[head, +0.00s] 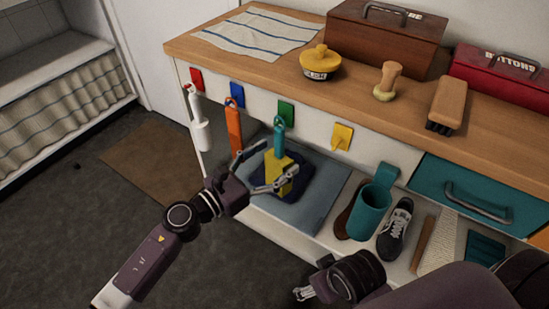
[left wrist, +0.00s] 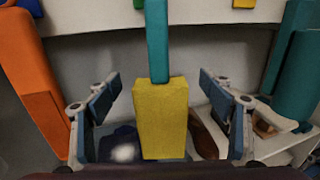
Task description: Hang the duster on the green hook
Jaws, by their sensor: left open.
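The duster, with a teal handle (head: 279,142) and a yellow block-shaped head (head: 276,178), hangs upright below the green hook (head: 286,112), its top loop at the hook. In the left wrist view the yellow head (left wrist: 160,118) and lower handle (left wrist: 157,45) stand in the middle. My left gripper (head: 279,160) is open, one finger on each side of the duster; the left wrist view shows gaps between the fingers and the head. My right gripper (head: 305,292) shows at the bottom edge, low and apart from the duster; its finger state is unclear.
A red hook (head: 196,78), a blue hook (head: 237,89) with an orange tool (head: 234,128), and a yellow hook (head: 342,135) line the bench front. Floor at left is mostly clear.

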